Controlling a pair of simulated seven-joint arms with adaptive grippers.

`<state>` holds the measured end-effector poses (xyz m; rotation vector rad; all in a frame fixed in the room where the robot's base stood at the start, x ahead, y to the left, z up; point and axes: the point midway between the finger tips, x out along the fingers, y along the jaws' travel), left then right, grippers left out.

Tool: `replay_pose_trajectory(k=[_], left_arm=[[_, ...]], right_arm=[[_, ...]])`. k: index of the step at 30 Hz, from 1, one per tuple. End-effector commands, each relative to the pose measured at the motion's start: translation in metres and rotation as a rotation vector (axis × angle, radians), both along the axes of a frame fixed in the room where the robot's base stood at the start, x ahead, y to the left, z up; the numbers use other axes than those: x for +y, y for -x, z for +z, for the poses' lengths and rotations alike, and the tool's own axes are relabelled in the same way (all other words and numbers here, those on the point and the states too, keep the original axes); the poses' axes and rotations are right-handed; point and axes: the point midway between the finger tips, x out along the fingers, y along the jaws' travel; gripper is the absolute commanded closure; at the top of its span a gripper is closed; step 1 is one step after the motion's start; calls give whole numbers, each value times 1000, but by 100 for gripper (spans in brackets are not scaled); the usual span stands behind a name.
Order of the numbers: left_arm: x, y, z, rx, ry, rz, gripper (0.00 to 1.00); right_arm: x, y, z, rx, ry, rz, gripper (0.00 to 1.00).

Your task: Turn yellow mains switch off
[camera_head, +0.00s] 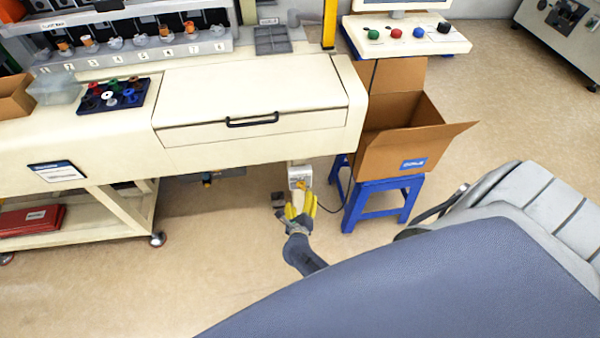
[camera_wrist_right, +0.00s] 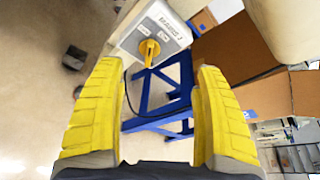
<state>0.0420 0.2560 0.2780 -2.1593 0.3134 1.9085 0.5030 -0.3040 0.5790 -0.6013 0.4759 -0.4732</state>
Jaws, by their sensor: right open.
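The yellow mains switch (camera_wrist_right: 149,50) is a rotary knob on a light grey box (camera_wrist_right: 162,28) marked "MAINS". The box (camera_head: 300,175) hangs below the front edge of the bench, left of the blue stool. My right gripper (camera_head: 300,207) has yellow fingers and is just below the box in the head view. In the right wrist view the fingers (camera_wrist_right: 160,110) stand wide apart, with nothing between them. The knob lies ahead of the fingertips, apart from them. My left gripper is not in view.
A blue stool (camera_head: 378,188) bearing an open cardboard box (camera_head: 400,140) stands right of the switch. A dark cable hangs beside the switch box. The bench front (camera_head: 250,150) overhangs above it. The floor (camera_head: 220,245) to the left is clear.

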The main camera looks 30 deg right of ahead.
Motion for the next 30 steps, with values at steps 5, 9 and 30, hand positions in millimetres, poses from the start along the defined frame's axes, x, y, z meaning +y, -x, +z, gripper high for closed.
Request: replay_pose_trajectory(k=[5, 9, 30], left_arm=[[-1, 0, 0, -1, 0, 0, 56], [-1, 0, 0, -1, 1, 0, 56], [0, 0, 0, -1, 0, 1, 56]], right_arm=[[-2, -13, 19, 5, 241, 214, 26], [24, -20, 26, 36, 489, 460, 26], [60, 104, -116, 498, 2242, 1672, 26]])
